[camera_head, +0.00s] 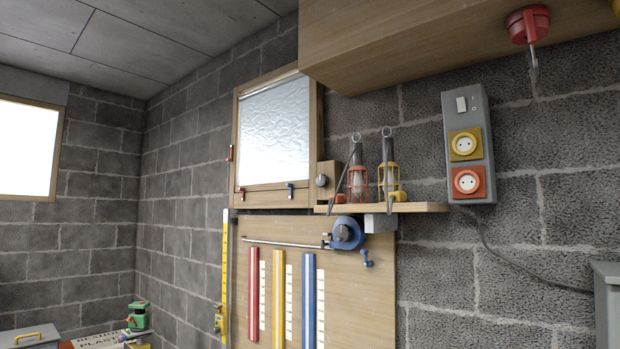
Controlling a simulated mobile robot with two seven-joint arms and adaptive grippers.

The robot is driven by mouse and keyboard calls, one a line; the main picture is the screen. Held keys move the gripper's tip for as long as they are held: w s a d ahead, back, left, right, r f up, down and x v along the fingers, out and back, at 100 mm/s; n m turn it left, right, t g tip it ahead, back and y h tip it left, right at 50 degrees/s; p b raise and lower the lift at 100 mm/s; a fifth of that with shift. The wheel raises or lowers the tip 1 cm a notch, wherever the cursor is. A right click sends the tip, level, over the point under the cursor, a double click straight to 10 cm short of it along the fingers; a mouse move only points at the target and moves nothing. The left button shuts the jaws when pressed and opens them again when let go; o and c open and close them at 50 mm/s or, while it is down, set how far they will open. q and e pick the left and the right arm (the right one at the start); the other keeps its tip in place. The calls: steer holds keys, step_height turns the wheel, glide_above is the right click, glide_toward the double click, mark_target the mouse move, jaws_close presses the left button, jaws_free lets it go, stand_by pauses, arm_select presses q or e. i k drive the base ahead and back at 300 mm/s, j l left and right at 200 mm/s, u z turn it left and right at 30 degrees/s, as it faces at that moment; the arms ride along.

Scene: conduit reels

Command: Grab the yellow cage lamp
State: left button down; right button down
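The yellow cage lamp (389,178) stands upright on a small wooden wall shelf (420,207), with a dark handle and a ring at its top. A similar cage lamp with a red cage (358,181) stands just to its left on the same shelf. A dark cord hangs beside the red lamp, and another cord loops at the foot of the yellow lamp. Neither of my grippers shows in the head view.
A grey socket box (469,148) with a yellow and a red socket is on the wall right of the shelf. A wooden cabinet (430,40) overhangs above. A blue reel tool (346,233) and a wooden board (362,300) are below.

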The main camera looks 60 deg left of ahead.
mark_target(393, 185)
steer(key=u, duration=1.6)
steer(key=j+z, duration=0.15)
steer(key=z, duration=0.6)
steer(key=i+j+z, duration=0.1)
steer(key=j+z, duration=0.55)
steer(key=j, duration=0.25)
steer(key=j+z, duration=0.1)
steer(key=j, duration=0.4)
steer(key=k+j+z, duration=0.15)
steer(key=j, duration=0.35)
